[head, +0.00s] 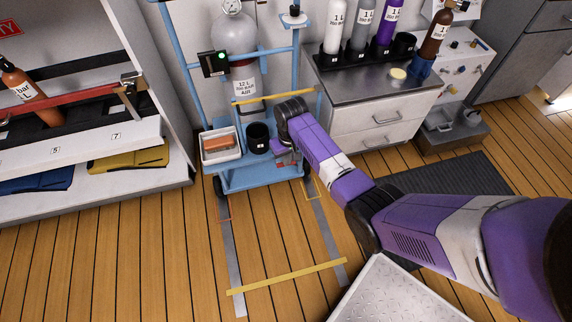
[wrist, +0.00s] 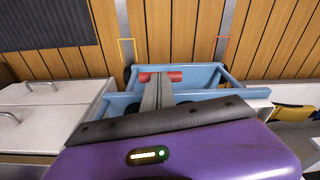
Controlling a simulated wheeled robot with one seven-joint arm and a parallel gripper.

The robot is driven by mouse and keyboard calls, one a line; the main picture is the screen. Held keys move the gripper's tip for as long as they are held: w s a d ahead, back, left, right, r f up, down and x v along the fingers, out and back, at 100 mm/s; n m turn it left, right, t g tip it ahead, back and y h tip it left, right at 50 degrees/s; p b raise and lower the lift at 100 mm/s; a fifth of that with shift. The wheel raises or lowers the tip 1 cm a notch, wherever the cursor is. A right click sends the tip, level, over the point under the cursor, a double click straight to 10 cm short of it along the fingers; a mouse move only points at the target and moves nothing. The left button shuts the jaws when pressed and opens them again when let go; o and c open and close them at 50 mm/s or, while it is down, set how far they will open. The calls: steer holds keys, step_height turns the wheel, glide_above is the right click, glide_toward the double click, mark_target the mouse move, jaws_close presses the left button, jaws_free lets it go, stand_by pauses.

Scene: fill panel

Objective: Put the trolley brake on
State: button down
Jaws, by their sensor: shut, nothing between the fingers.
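The blue trolley (head: 262,180) stands on the wooden floor at the front of two grey floor strips. It carries a large gas cylinder (head: 233,40), a white tray with a brown block (head: 217,143) and a black cup (head: 258,136). In the wrist view its blue frame (wrist: 205,75) lies beyond my gripper. A red bar (wrist: 174,77), which may be the brake, shows at the trolley's edge. My gripper (wrist: 157,78) is shut and empty, its grey fingers overlapping the red bar; I cannot tell whether they touch. In the head view my gripper (head: 284,160) is low at the trolley's right side, partly hidden.
A drawer cabinet (head: 372,110) with bottles on top stands right of the trolley. A shelf (head: 80,140) is on the left. A yellow bar (head: 287,276) crosses the floor strips. A dark mat (head: 455,175) and a metal plate (head: 400,295) lie right.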

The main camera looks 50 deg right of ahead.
step_height(320, 180, down, 4)
steer(key=b, duration=0.2)
steer(key=shift+w+b, duration=0.1)
steer(key=shift+b, duration=0.3)
steer(key=shift+r+p, duration=0.25)
steer(key=shift+p, duration=0.1)
steer(key=s+p, duration=0.2)
steer(key=s+a+p, duration=0.1)
steer(key=p, duration=0.1)
steer(key=shift+r, duration=0.4)
step_height(320, 180, up, 8)
steer(key=p, duration=0.3)
steer(key=shift+s+a, duration=0.2)
steer(key=shift+s, duration=0.1)
steer(key=shift+w+f, duration=0.1)
